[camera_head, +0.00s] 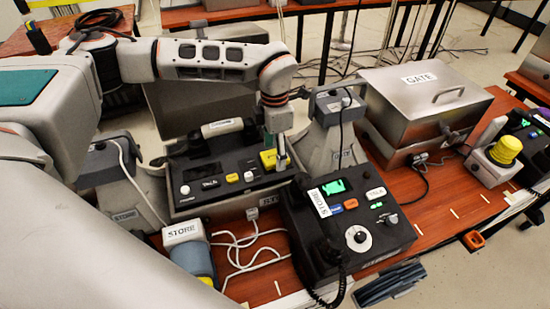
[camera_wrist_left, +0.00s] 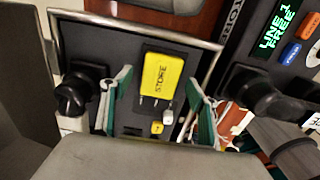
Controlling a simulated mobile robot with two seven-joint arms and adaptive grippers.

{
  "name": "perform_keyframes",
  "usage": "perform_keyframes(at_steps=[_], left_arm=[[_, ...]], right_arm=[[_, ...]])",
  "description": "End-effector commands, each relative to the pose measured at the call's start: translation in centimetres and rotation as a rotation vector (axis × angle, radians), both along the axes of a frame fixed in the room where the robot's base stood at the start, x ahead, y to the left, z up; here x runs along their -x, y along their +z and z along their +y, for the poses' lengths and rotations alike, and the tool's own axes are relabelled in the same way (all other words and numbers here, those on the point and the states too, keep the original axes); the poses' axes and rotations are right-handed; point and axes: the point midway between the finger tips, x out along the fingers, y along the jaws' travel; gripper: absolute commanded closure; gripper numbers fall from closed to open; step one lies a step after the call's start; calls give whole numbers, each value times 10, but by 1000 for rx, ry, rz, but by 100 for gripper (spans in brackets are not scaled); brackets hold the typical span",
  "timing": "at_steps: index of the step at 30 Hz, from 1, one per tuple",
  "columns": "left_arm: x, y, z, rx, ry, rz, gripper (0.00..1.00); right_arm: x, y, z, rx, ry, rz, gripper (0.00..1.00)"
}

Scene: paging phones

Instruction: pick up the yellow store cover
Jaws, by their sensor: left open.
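The yellow store cover (camera_head: 268,160) sits on the dark panel of a console at the middle of the table. In the left wrist view the cover (camera_wrist_left: 160,75), marked STORE, lies between the two green-padded fingers, with dark panel showing on both sides. My left gripper (camera_head: 279,150) points down at the right end of the console. It also shows in the left wrist view (camera_wrist_left: 160,82), open, with nothing gripped. In the head view it partly hides the cover's right side. I make out no right gripper.
A black STORE phone (camera_head: 350,215) with a coiled cord stands close on the right. A GATE metal box (camera_head: 425,95) and a yellow-topped grey unit (camera_head: 495,160) stand farther right. A STORE-labelled grey object (camera_head: 188,250) and loose white cables (camera_head: 240,255) lie at front left.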

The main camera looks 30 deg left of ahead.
Motion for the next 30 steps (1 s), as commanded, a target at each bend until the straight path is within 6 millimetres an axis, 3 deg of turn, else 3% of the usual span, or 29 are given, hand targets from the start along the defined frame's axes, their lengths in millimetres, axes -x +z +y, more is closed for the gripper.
perform_keyframes(at_steps=[8,13,23,30], left_arm=[[0,-7,-1,1,-1,-1,40],[0,-7,-1,1,-1,-1,82],[0,-7,-1,1,-1,-1,82],[-1,9,-1,1,0,-4,82]], right_arm=[[-2,1,-1,3,0,-3,60],[-2,1,-2,4,-1,-4,60],[-2,1,-2,3,-2,-4,60],[-3,4,-1,1,-2,-7,60]])
